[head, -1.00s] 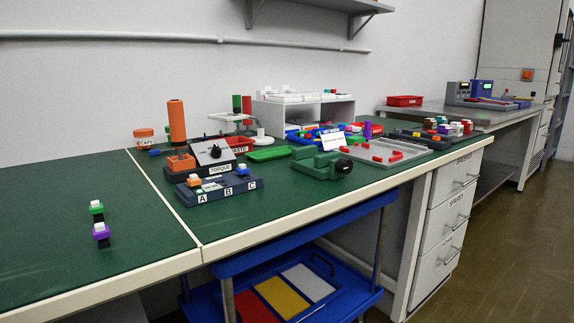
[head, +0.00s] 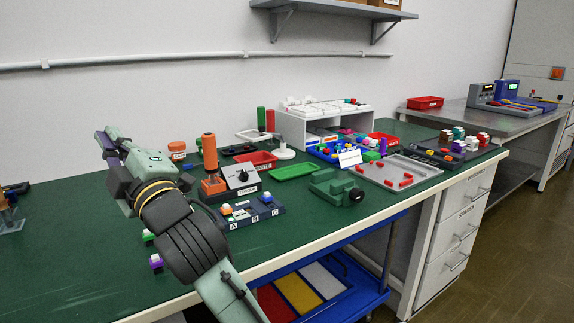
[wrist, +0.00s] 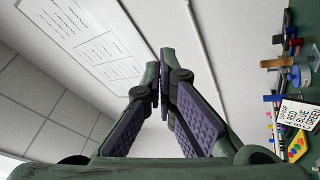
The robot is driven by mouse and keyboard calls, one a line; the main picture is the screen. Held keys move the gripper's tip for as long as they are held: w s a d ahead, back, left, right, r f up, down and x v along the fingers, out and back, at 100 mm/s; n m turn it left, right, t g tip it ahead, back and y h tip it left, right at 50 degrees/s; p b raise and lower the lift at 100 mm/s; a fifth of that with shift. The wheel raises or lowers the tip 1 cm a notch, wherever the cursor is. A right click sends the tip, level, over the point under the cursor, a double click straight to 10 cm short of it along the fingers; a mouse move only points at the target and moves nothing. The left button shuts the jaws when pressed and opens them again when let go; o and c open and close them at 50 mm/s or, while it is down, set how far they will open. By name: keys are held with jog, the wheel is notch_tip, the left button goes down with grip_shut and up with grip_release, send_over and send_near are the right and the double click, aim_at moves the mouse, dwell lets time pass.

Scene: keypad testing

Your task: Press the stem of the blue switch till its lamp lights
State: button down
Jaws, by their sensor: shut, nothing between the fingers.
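The tester (head: 250,217) is a dark blue block marked A, B and C on the green bench. A small blue switch (head: 267,199) sits at its C end; its stem and lamp are too small to judge. An orange switch (head: 226,209) sits at the A end. My gripper (head: 104,137) is raised at the left, well away from the tester. In the wrist view my gripper (wrist: 164,75) is shut and empty, with wall and ceiling behind its fingers.
Loose green (head: 148,237) and purple (head: 156,262) switches stand beside my arm. A black-knobbed torque box (head: 240,178) stands behind the tester, and a green vise (head: 335,189) to its right. A green tray (head: 293,171) lies behind.

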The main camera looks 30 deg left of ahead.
jog(key=w+a+n+t+h+p, duration=0.1)
jog(key=w+a+n+h+p, duration=0.2)
jog(key=w+p, duration=0.55)
jog(key=n+g+h+p, duration=0.1)
jog(key=n+h+p, duration=0.9)
jog(key=p, duration=0.5)
send_over(270, 195)
jog(key=shift+m+h, duration=0.3)
jog(key=shift+m, duration=0.4)
jog(key=f, duration=0.5)
jog(key=shift+w+a+f, duration=0.15)
jog(key=shift+w+f, duration=0.05)
jog(key=shift+w, duration=0.05)
jog(key=shift+f, duration=0.1)
notch_tip(270, 195, down, 9)
jog(key=b, duration=0.6)
jog(key=shift+r, duration=0.2)
jog(key=shift+f+b, duration=0.4)
